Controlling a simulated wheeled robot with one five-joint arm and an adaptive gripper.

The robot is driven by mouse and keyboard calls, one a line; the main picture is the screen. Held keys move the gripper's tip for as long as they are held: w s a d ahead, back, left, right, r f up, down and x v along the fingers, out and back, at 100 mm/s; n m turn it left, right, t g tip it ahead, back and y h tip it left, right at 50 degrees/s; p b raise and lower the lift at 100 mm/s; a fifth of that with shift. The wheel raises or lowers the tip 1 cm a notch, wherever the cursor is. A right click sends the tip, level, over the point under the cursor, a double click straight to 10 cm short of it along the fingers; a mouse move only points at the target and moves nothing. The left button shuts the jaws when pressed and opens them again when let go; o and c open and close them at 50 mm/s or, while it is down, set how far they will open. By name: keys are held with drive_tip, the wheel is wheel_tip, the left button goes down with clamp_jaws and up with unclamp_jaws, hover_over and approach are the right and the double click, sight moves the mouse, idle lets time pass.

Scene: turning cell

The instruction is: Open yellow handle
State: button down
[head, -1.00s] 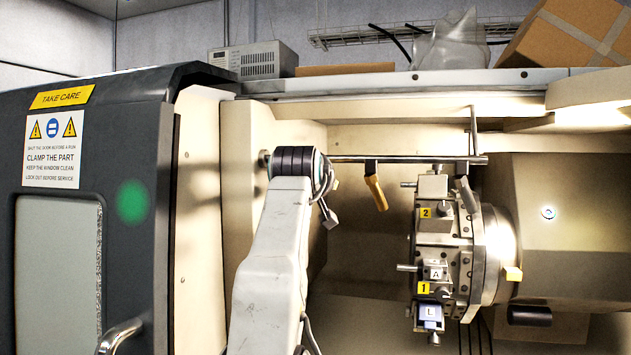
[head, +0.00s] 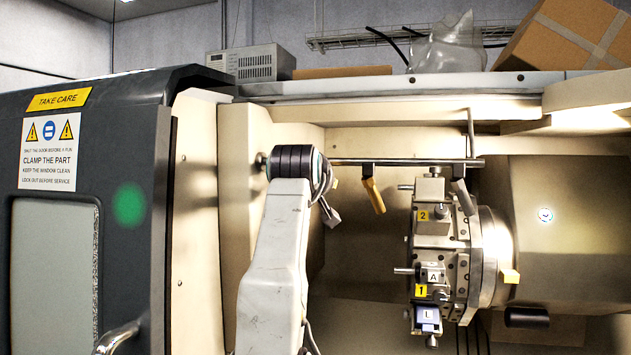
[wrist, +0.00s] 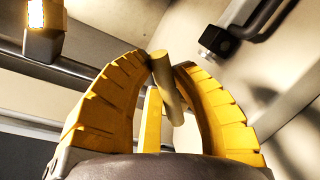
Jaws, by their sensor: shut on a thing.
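The yellow handle (head: 373,195) hangs at a tilt from a dark mount on the horizontal bar in the head view, left of the turret. In the wrist view my gripper (wrist: 162,66) has two ribbed yellow fingers curved inward. Their tips close on a dull yellow rod, the handle (wrist: 168,85), which slants between them. A bright yellow strip shows below the rod; I cannot tell what it belongs to.
The bar (head: 420,162) runs behind my wrist toward the turret (head: 440,250), whose tools stick out left. The dark machine door (head: 130,140) stands at the left with a metal grip (head: 118,338).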

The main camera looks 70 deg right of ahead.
drive_tip(key=c, duration=1)
unclamp_jaws()
drive_tip(key=shift+a+r, duration=0.1)
drive_tip(key=shift+a, duration=0.1)
drive_tip(key=shift+v, duration=5.8)
